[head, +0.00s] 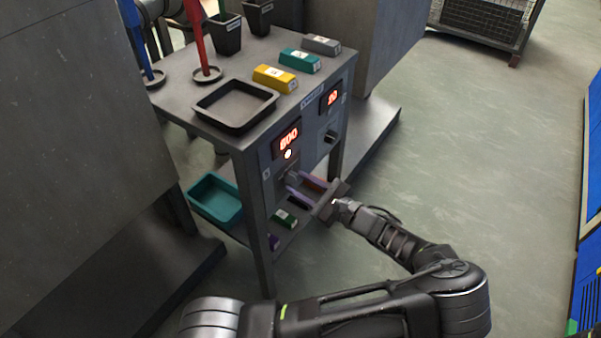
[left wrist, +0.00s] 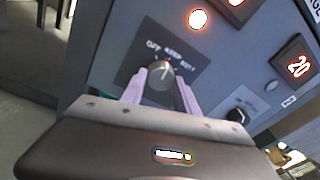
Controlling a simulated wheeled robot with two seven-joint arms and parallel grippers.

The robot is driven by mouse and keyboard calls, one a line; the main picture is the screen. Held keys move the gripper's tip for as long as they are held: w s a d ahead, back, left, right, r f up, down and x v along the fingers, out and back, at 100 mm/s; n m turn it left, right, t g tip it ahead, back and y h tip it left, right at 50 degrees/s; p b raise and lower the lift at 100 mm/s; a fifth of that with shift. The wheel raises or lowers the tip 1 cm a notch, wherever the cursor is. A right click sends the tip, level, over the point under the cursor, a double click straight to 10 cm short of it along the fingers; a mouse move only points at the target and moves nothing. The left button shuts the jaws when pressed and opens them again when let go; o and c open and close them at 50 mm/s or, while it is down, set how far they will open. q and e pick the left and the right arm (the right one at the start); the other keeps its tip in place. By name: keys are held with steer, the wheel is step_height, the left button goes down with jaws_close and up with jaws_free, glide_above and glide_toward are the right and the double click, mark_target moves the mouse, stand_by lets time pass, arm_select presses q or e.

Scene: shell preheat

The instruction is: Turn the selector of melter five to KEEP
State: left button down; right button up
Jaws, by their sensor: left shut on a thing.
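The selector knob (left wrist: 161,76) of the left unit sits under the printed words OFF, KEEP and a third word like MELT, in the left wrist view. In the head view the left gripper (head: 296,184) reaches the cart's front panel (head: 309,150), and the knob is mostly hidden. The left red display (head: 288,138) has a lit lamp (head: 288,154) below it. My right gripper is not in view.
A second knob (head: 331,137) and a display reading 20 (head: 331,98) are to the right. The cart top holds a black tray (head: 233,122) and yellow (head: 275,79), teal (head: 300,60) and grey (head: 322,45) blocks. A teal bin (head: 214,199) is below. Floor at right is clear.

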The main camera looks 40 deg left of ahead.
arm_select(q)
steer(key=shift+m+p, duration=0.65)
steer(key=shift+m, duration=0.05)
steer(key=c, duration=0.9)
jaws_free()
steer(key=d, duration=0.7)
steer(key=shift+s+d+r+p, duration=0.25)
steer(key=shift+d+r+p, duration=0.05)
steer(key=shift+d, duration=0.1)
